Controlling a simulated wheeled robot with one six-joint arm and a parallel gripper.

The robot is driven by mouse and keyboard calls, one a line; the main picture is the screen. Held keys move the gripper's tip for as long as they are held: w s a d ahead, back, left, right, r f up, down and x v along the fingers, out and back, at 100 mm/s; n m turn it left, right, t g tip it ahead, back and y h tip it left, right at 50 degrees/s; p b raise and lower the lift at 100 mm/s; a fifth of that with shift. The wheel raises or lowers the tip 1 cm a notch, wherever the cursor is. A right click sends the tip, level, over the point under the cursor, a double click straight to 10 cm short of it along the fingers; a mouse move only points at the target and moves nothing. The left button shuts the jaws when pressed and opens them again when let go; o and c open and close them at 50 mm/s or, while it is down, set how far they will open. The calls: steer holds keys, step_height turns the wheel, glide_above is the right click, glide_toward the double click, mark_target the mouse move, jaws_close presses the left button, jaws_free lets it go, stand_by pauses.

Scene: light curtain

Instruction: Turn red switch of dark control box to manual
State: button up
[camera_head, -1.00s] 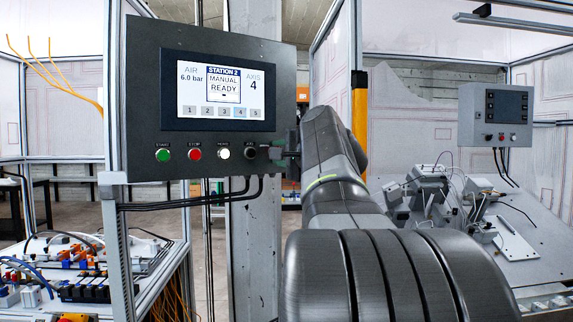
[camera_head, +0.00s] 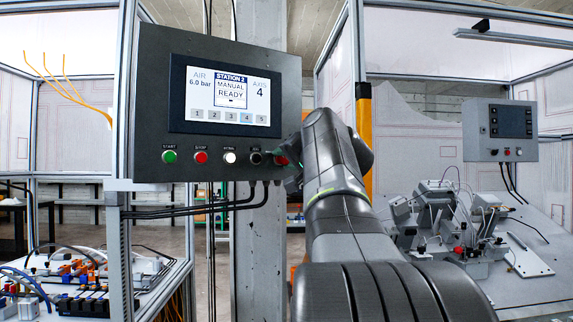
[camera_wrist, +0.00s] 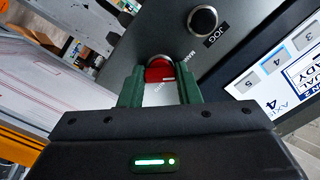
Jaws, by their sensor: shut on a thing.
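The dark control box (camera_head: 290,95) hangs at centre left in the head view. Its red switch (camera_head: 281,160) is at the lower right corner of its face, partly covered by my gripper (camera_head: 292,172). In the wrist view the red switch (camera_wrist: 159,72) sits between the green fingers of my gripper (camera_wrist: 159,88), which is shut on it. A pale mark shows on the knob's lower right. Small lettering beside the knob seems to read MANUAL on its upper right; the lettering below is mostly hidden. The box's screen (camera_head: 228,95) reads STATION 2, MANUAL, READY.
A black JOG button (camera_wrist: 203,20) is close to the switch. Green (camera_head: 169,157), red (camera_head: 201,157) and lit white (camera_head: 230,157) buttons line the box's lower edge. A lighter grey panel (camera_head: 500,145) with its own red button is at the right, above a bench.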

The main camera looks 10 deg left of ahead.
steer(key=shift+f, duration=0.1)
stand_by(0.3)
steer(key=o, duration=1)
steer(key=b+v, duration=0.2)
steer(key=v, duration=1.2)
steer(key=shift+w+a, duration=0.1)
steer(key=p+x, duration=0.2)
steer(key=x, duration=1.1)
steer(key=shift+w+a, duration=0.25)
